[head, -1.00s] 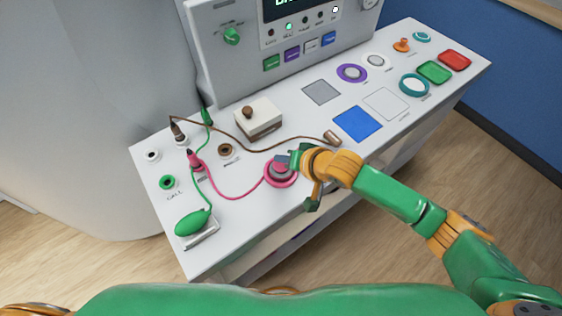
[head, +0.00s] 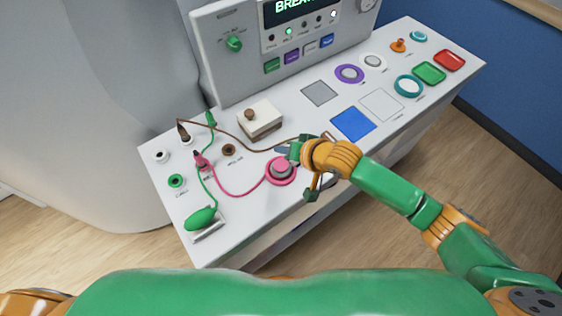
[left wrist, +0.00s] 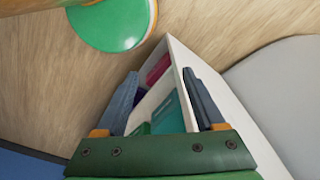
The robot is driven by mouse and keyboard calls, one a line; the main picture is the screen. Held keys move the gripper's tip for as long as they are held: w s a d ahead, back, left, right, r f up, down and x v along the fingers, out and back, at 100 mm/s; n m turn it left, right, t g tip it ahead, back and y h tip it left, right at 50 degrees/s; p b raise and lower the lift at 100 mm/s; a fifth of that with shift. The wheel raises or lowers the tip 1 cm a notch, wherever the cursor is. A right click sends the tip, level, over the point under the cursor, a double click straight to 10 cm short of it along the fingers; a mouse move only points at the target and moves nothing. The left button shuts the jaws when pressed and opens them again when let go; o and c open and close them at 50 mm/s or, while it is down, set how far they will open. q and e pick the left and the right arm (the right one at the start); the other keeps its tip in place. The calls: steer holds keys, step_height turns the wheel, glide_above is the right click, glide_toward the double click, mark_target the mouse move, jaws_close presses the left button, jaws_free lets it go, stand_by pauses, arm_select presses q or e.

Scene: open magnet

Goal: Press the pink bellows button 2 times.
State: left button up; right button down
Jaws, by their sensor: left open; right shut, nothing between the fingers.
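The pink bellows button (head: 281,168) sits on the white console top near its front edge, a round pink cap in a pink ring, joined by a pink cord to a pink plug (head: 201,161). My right gripper (head: 286,152) is shut and empty. Its fingertips are close to the button, at its upper right in the head view; I cannot tell whether they touch it. My left gripper (left wrist: 167,103) is open and empty in the left wrist view, above the floor and the console's lower shelf. It is not seen in the head view.
A green bulb (head: 201,218) lies at the console's left front. A white box with a brown knob (head: 260,118) stands behind the button. A brown-corded probe lies by my right wrist. A blue square (head: 353,123) and several buttons fill the right side.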

arm_select(q)
jaws_close()
stand_by(1.6)
